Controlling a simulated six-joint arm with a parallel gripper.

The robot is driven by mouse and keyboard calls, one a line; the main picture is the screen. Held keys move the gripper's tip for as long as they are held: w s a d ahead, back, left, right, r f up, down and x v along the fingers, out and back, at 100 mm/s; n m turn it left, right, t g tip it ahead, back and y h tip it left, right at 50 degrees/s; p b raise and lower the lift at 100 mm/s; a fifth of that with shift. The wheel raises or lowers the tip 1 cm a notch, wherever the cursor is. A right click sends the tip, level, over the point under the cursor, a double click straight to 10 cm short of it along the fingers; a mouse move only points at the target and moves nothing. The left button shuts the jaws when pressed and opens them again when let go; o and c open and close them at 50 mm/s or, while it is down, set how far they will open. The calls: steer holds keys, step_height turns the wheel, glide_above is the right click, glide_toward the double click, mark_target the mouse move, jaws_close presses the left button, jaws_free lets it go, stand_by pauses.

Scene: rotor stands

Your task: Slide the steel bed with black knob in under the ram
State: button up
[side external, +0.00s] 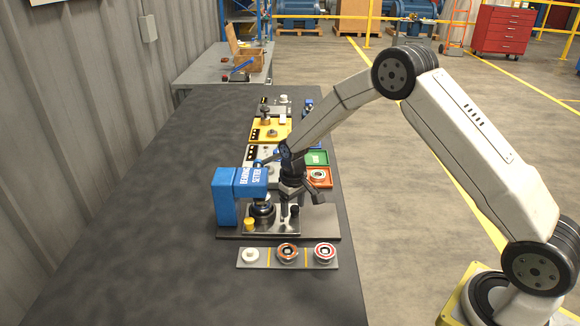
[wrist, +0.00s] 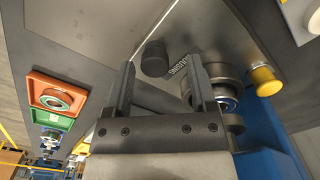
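The steel bed (side external: 275,228) lies on the dark base of the blue press marked BEARING SETTER (side external: 227,195); its plate also shows in the wrist view (wrist: 115,22). The black knob (wrist: 154,57) stands on the bed and shows in the side view (side external: 295,211). A round metal housing (wrist: 222,75) stands beside the knob, near the blue press. The ram is not clearly seen, so I cannot tell how the housing lines up with it. My gripper (wrist: 160,64) is open, its fingertips on either side of the knob with visible gaps; it also shows in the side view (side external: 287,207).
A yellow knob (wrist: 263,80) stands beside the housing. A grey strip (side external: 268,260) with several round parts lies in front. Orange (side external: 327,183), green (side external: 316,158) and yellow (side external: 258,124) trays stand behind. The table's left side is clear.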

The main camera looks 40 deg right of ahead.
steer(key=shift+r, duration=3.9)
steer(key=shift+s+r, duration=0.1)
steer(key=shift+s, duration=0.05)
steer(key=s+a+r+t, duration=0.1)
steer(key=s, duration=1)
steer(key=s+a+r+t, duration=0.1)
steer(key=s+a+r, duration=0.1)
steer(key=s, duration=0.9)
steer(key=shift+s+t, duration=0.25)
steer(key=shift+t, duration=0.05)
